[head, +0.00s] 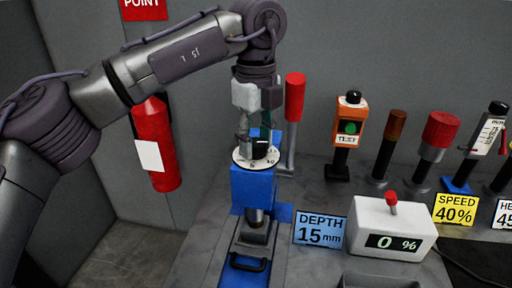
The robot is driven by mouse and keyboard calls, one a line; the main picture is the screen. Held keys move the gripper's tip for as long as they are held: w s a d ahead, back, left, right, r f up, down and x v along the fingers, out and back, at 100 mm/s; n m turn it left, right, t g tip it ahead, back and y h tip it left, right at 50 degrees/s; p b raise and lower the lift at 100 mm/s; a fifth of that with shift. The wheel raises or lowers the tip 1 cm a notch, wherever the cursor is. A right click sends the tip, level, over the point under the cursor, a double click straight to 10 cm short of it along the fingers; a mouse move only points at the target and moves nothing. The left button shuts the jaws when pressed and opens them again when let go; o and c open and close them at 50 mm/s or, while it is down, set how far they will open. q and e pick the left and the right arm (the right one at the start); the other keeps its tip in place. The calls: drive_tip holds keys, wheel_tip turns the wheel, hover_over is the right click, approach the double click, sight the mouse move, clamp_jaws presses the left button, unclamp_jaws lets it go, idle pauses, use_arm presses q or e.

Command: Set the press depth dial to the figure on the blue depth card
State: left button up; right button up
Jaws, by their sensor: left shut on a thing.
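The press depth dial (242,160) is a white disc with dark marks around a black knob, on top of a blue press (253,188). A "40" shows at its right front; the other marks are too small to read. My left gripper (258,143) comes down from above and is shut on the dial's knob, hiding part of it. Which figure the dial is set to cannot be made out. The blue depth card (319,231) stands to the right of the press and reads "DEPTH 15 mm". My right gripper is not in view.
A white box (392,228) with a red-tipped lever shows "0 %". A yellow card (455,209) reads "SPEED 40%". A red-topped post (294,98) stands close behind the dial. Several upright controls, including an orange TEST box (348,122), line the back right. A red extinguisher (155,125) hangs at left.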

sight(256, 142)
use_arm(q)
drive_tip(key=n+b, duration=0.1)
drive_tip(key=n, duration=0.2)
drive_tip(key=shift+b, duration=0.3)
drive_tip(key=shift+r+n, duration=0.15)
drive_tip(key=shift+n, duration=0.35)
drive_tip(key=o, duration=1.1)
drive_tip(key=shift+o, duration=0.2)
wheel_tip(256, 142, up, 12)
